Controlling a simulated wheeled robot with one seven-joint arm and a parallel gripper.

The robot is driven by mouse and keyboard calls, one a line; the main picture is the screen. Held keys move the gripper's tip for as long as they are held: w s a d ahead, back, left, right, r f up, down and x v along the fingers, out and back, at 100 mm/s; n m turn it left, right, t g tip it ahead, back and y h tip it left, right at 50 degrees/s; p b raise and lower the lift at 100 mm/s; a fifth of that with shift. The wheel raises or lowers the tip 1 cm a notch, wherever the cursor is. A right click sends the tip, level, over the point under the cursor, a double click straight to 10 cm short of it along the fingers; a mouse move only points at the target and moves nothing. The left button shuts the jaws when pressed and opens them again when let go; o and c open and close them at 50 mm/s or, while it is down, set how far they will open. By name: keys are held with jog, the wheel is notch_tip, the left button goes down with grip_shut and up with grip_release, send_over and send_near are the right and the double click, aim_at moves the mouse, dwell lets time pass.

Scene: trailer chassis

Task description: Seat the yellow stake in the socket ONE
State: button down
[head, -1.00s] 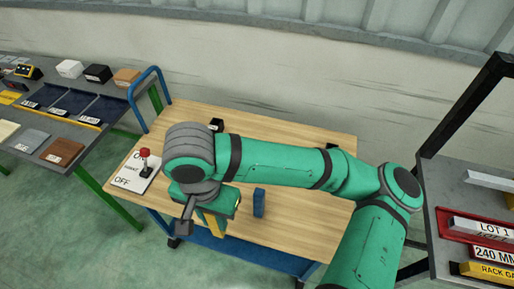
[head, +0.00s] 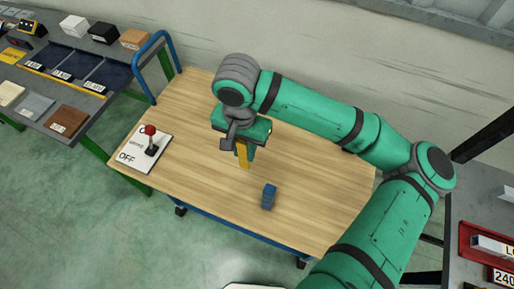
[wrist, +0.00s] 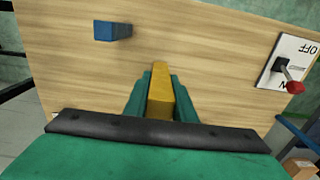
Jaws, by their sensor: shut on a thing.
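My gripper (head: 245,146) is shut on the yellow stake (head: 243,157) and holds it pointing down over the wooden table (head: 205,175). In the wrist view, the yellow stake (wrist: 160,95) runs out between the two green fingers of my gripper (wrist: 158,88). Whether its tip touches the table is hard to tell. A blue block (head: 268,197) stands on the table, apart from the stake and nearer the front edge. It also shows in the wrist view (wrist: 112,31). I cannot make out a socket marked ONE; my arm hides part of the table's back.
A white ON/OFF plate with a red-knobbed lever (head: 150,140) is at the table's left end. A blue rail (head: 152,66) rises at the left back. A grey shelf with several boxes and bins (head: 75,75) stands left, and a red tray (head: 490,255) right.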

jog(key=w+d+f, duration=0.1)
jog(key=w+f, duration=0.1)
jog(key=f, duration=0.1)
jog(key=w+f, duration=0.1)
jog(key=f, duration=0.2)
jog(key=w+d+f, duration=0.1)
jog(key=w+f, duration=0.1)
jog(key=f, duration=0.1)
jog(key=shift+w+d+f, duration=0.25)
jog(key=shift+w+d, duration=0.05)
jog(key=shift+f, duration=0.15)
jog(key=c, duration=1.5)
grip_release()
jog(key=shift+a, duration=0.1)
